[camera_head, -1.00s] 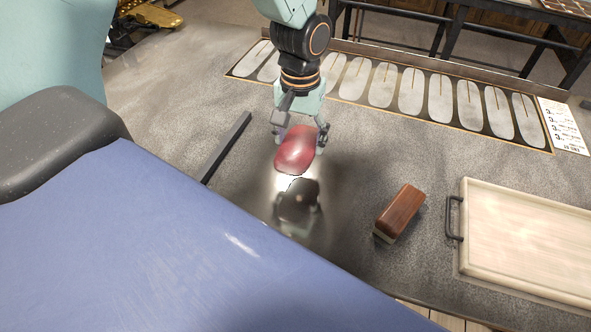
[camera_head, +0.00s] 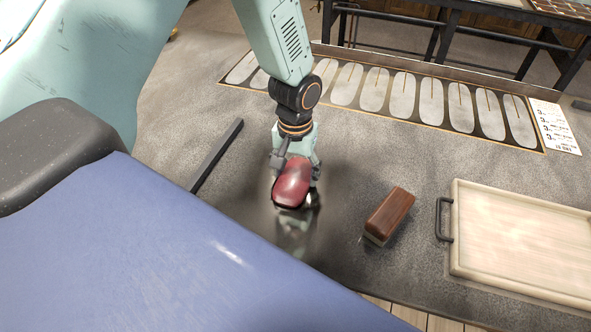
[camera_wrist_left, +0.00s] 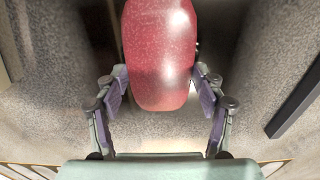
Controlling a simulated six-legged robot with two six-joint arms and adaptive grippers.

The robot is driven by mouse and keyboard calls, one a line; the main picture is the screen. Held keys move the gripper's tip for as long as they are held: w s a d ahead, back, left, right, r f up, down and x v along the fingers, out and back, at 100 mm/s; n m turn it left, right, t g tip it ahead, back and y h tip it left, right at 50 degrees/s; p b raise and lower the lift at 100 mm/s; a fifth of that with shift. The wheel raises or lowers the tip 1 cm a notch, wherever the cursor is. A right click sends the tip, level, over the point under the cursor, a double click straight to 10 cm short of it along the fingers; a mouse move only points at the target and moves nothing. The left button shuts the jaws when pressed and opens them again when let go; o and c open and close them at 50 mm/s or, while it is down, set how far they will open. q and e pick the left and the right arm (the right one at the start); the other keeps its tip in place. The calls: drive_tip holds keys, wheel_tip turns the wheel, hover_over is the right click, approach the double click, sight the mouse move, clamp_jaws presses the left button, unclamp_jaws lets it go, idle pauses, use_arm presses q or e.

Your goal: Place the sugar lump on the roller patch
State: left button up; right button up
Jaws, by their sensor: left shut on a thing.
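The red, glossy sugar lump (camera_head: 291,186) is between the fingers of my left gripper (camera_head: 295,178), which is shut on it. In the left wrist view the lump (camera_wrist_left: 160,55) sits between the two finger pads (camera_wrist_left: 162,88). It is over a dark, shiny area of the table, which I take as the roller patch (camera_head: 338,232). A blurred reflection of the gripper shows in that area. I cannot tell whether the lump touches the surface. My right gripper is not in view.
A brown-topped block (camera_head: 389,214) lies to the right of the dark area. A pale wooden tray (camera_head: 520,240) with a black handle is farther right. A dark bar (camera_head: 216,155) lies left of the gripper. A panel of pale ovals (camera_head: 400,95) runs along the back.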

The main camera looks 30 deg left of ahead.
sight(294, 177)
use_arm(q)
drive_tip(key=o, duration=1)
drive_tip(key=shift+f, duration=0.15)
drive_tip(key=o, duration=0.5)
drive_tip(key=shift+s+a, duration=0.2)
drive_tip(key=shift+a, duration=0.3)
drive_tip(key=shift+c, duration=0.2)
drive_tip(key=shift+w+d, duration=0.15)
drive_tip(key=shift+d, duration=0.25)
wheel_tip(294, 177, up, 12)
drive_tip(key=shift+a, duration=0.3)
drive_tip(key=shift+d, duration=0.1)
